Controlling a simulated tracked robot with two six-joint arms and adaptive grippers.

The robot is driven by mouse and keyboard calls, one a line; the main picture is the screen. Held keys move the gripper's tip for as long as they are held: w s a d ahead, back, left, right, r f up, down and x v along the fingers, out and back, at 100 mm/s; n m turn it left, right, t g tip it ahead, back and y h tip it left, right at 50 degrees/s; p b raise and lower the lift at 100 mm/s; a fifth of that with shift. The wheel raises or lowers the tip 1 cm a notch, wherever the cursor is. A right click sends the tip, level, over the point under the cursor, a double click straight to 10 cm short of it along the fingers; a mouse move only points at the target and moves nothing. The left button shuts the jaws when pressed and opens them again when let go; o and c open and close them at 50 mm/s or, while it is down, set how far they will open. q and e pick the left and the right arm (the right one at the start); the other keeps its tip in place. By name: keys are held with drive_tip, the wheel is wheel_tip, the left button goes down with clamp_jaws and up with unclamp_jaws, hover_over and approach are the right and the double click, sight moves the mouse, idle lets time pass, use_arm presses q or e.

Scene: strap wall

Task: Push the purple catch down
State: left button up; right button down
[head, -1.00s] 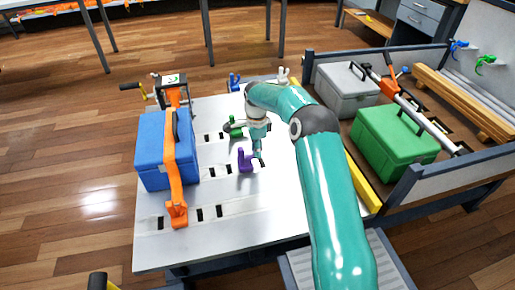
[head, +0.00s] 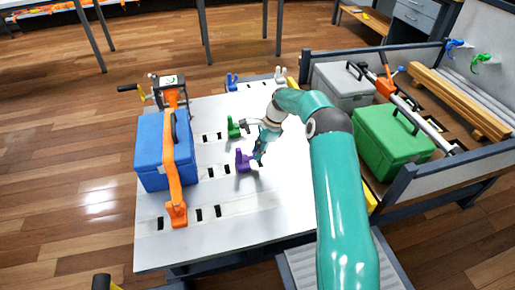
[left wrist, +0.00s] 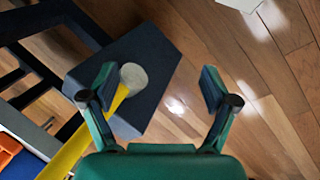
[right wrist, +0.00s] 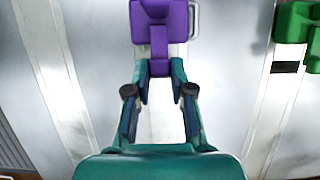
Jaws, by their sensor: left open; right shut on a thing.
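The purple catch (head: 242,161) stands on the pale slotted table top, near its middle. In the right wrist view it fills the top centre, a purple block (right wrist: 158,22) with a narrower stem towards me. My right gripper (head: 258,160) reaches down to its right side. In the right wrist view my right gripper (right wrist: 161,80) is closed on the stem's near end, which shows between the fingertips. My left gripper (left wrist: 157,84) is open and empty in the left wrist view; it cannot be made out in the head view.
A green catch (head: 234,127) stands just behind the purple one, and a blue catch (head: 232,82) farther back. A blue box (head: 151,150) under an orange strap (head: 173,177) stands left. A railed bay with a green case (head: 395,143) lies right. The table's front is clear.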

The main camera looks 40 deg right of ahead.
drive_tip(key=shift+s+d+f+t+y, duration=0.15)
drive_tip(key=shift+d+f+t+y, duration=0.25)
drive_tip(key=shift+y, duration=0.4)
drive_tip(key=shift+a, duration=0.1)
drive_tip(key=c, duration=1)
unclamp_jaws()
drive_tip(key=shift+r, duration=0.1)
drive_tip(key=v, duration=1.1)
drive_tip(key=shift+s+d+r, duration=0.2)
